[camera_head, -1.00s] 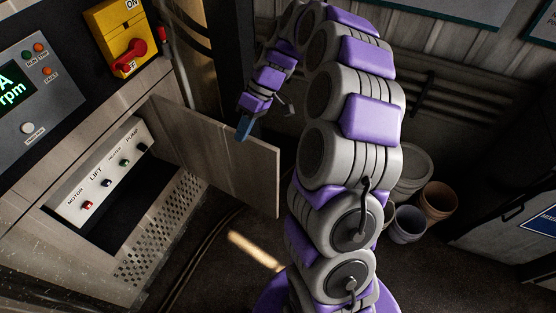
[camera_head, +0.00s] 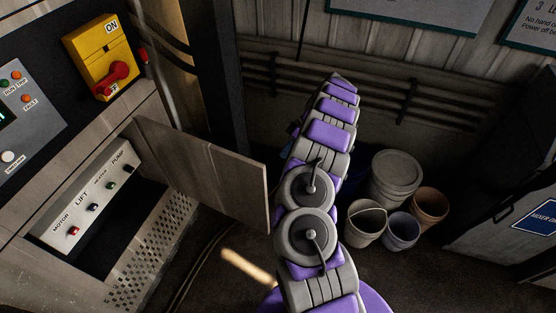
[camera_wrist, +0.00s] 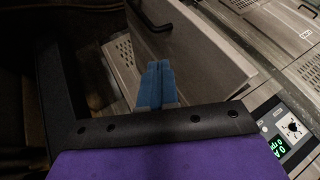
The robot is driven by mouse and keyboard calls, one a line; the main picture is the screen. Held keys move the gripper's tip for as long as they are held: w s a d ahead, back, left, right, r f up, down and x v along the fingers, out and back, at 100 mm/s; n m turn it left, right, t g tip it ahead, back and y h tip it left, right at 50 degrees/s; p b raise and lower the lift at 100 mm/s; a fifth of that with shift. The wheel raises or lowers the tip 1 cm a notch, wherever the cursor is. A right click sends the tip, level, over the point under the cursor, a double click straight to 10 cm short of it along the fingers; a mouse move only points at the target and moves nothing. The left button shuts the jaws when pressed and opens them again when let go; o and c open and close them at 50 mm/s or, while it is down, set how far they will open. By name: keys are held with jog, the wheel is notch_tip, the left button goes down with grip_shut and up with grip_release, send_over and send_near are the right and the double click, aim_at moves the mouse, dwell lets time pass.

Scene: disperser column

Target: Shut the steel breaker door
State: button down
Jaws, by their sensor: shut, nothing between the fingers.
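The steel breaker door (camera_head: 205,170) stands open, swung out from the cabinet beside the breaker recess. Behind it the breaker strip (camera_head: 85,200), with labels including MOTOR, LIFT and PUMP, is uncovered. The door also shows in the wrist view (camera_wrist: 205,55) as a pale panel slanting across the upper middle. My gripper (camera_wrist: 157,68) shows there with its blue fingers together and empty, overlapping the door's near side in the picture. I cannot tell whether they touch it. In the head view my arm hides most of the gripper, which lies beyond the door's free edge.
A yellow switch box (camera_head: 100,55) with a red handle is above the recess. A perforated steel panel (camera_head: 150,255) lies below it. Several buckets (camera_head: 395,178) stand on the floor right of my arm. A dark cabinet (camera_head: 510,200) is at the far right.

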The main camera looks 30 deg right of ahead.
jog(key=s+a+f+b, duration=0.1)
jog(key=a+f, duration=0.5)
jog(key=a, duration=0.3)
jog(key=shift+s+a+f, duration=0.15)
jog(key=shift+a+f, duration=0.2)
jog(key=shift+f, duration=0.05)
jog(key=shift+d, duration=0.1)
